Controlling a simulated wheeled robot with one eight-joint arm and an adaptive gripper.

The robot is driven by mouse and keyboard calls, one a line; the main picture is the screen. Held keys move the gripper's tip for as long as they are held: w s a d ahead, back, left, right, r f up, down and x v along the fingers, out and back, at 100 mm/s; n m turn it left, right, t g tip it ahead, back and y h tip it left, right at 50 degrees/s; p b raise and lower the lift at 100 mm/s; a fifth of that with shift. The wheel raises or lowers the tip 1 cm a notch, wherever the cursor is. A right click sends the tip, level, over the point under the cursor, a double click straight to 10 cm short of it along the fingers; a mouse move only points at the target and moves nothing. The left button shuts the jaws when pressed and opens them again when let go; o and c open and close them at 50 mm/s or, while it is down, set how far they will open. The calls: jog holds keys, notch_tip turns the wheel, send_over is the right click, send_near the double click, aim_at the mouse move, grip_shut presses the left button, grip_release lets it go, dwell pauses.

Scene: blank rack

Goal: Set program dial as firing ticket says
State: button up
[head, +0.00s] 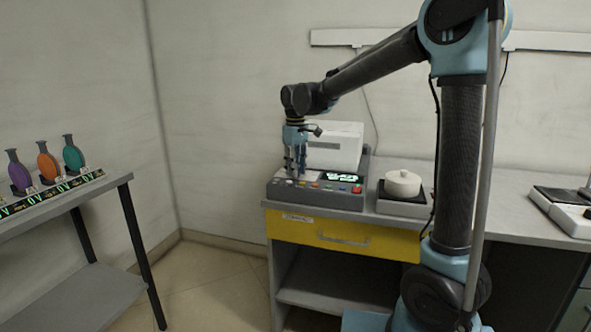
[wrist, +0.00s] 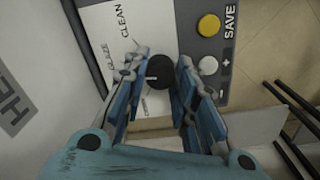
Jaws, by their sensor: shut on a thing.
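The black program dial (wrist: 160,73) sits on a white label plate on the control unit (head: 317,202). In the wrist view a short white mark shows on the dial's left side. The words GLAZE and CLEAN are printed on the plate left of and above the dial; another word below left is partly hidden by a finger. My gripper (wrist: 163,66) points down at the panel, its blue fingers shut on the dial from both sides. In the head view my gripper (head: 295,168) is over the unit's left part and hides the dial. I cannot make out a firing ticket.
A yellow button (wrist: 208,25) and a white button (wrist: 208,66) lie beside the dial, near SAVE.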

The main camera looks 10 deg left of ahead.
jog(key=shift+w+m, duration=0.15)
jog(key=shift+m, duration=0.95)
jog(key=o, duration=1.1)
jog(key=shift+r, duration=0.3)
notch_tip(320, 180, up, 11)
jog(key=shift+r, duration=0.2)
